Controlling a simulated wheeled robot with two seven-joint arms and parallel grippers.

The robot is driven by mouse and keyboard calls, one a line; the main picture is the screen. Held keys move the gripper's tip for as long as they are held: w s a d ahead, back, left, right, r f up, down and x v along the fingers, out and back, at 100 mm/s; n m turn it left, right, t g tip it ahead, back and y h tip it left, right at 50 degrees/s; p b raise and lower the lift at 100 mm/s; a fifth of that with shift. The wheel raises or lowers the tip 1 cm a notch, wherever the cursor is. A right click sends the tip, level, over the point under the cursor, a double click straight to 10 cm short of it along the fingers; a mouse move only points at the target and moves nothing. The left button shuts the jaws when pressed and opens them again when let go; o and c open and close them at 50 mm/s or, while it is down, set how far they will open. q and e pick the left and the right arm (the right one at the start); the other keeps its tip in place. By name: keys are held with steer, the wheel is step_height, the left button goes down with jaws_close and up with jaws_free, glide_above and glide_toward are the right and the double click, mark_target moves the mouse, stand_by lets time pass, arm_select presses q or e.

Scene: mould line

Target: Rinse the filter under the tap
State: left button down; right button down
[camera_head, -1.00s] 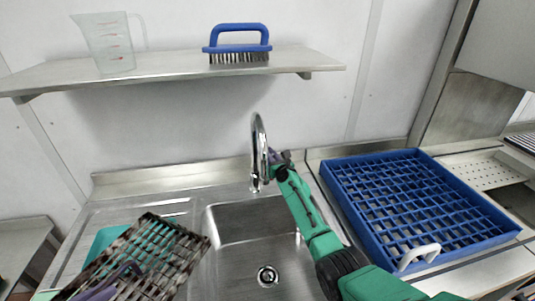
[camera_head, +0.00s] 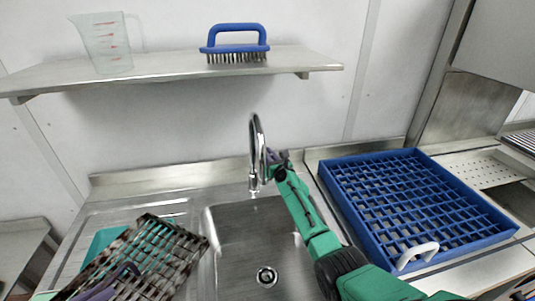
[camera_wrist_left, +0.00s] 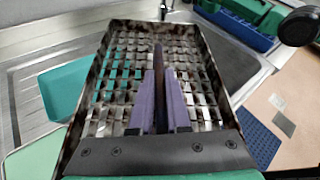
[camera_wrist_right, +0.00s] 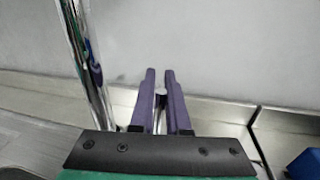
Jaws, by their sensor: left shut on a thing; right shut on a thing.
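The filter (camera_head: 186,252) is a rectangular metal grid with dark brown stains. It is tilted over the draining board, left of the sink basin (camera_head: 240,226). My left gripper (camera_wrist_left: 160,65) is shut on a dark upright bar of the filter, near its middle. The chrome tap (camera_head: 256,150) stands behind the basin, its spout over the basin's back part. My right gripper (camera_head: 275,158) is right beside the tap and shut on a small metal lever (camera_wrist_right: 160,92). No water stream shows under the spout.
A blue crate (camera_head: 331,190) with a grid floor and white handle stands right of the sink. A teal board (camera_wrist_left: 78,90) lies under and beside the filter. A shelf (camera_head: 170,72) above holds a measuring jug (camera_head: 103,45) and a blue brush (camera_head: 236,38). The basin is empty.

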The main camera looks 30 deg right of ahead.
steer(key=shift+f, duration=0.15)
arm_select(q)
steer(key=f+b, duration=0.5)
steer(key=shift+s+f, duration=0.15)
steer(key=shift+s, duration=0.15)
arm_select(e)
steer(key=shift+s+a+t, duration=0.25)
steer(key=shift+s+t, duration=0.4)
steer(key=shift+t, duration=0.05)
steer(key=shift+r, duration=0.2)
steer(key=c, duration=0.9)
jaws_free()
steer(key=shift+w, duration=0.1)
